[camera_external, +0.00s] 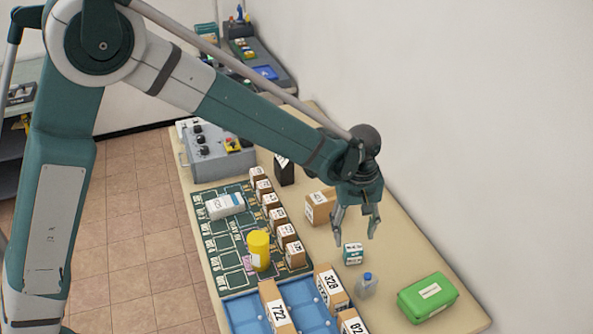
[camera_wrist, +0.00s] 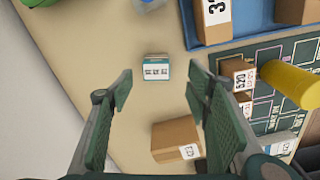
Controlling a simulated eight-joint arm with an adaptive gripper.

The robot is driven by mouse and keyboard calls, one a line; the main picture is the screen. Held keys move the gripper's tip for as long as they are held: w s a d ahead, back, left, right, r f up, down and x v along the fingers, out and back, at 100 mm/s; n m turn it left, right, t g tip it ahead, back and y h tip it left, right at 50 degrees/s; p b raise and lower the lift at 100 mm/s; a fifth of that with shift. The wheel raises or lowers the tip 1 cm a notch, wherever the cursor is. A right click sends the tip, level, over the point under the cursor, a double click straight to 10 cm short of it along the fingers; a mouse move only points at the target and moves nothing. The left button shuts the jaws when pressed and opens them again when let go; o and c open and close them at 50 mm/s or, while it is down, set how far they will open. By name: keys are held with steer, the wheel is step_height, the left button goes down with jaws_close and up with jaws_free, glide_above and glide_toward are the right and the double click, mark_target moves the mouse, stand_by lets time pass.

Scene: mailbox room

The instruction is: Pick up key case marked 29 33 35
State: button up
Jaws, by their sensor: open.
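A small teal and white case (camera_external: 353,253) stands on the tan table, just below my gripper in the outside view. It also shows in the wrist view (camera_wrist: 156,68), with a white label of several short marks too small to read surely. It looks like the key case. My gripper (camera_external: 356,226) is open and empty, pointing down above the table. In the wrist view its two fingers (camera_wrist: 160,90) are spread, and the case lies between and slightly beyond the fingertips. The case is apart from both fingers and fully visible.
A cardboard box (camera_external: 320,207) stands close to the left of my gripper. A clear bottle with a blue cap (camera_external: 367,286) and a green case (camera_external: 427,297) are nearer the front. A blue tray (camera_external: 244,312) holds boxes; a yellow cylinder (camera_external: 258,251) stands on the green mat.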

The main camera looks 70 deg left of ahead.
mark_target(354, 247)
steer(key=shift+w+a+f+n, duration=0.2)
steer(key=shift+w+a+f, duration=0.05)
steer(key=shift+f, duration=0.35)
steer(key=shift+w+a+f+n, duration=0.2)
steer(key=shift+a+f, duration=0.05)
steer(key=shift+f, duration=0.3)
steer(key=shift+f, duration=1.3)
steer(key=shift+w+d+f, duration=0.1)
steer(key=shift+f, duration=2.5)
steer(key=shift+c, duration=0.3)
steer(key=c, duration=0.9)
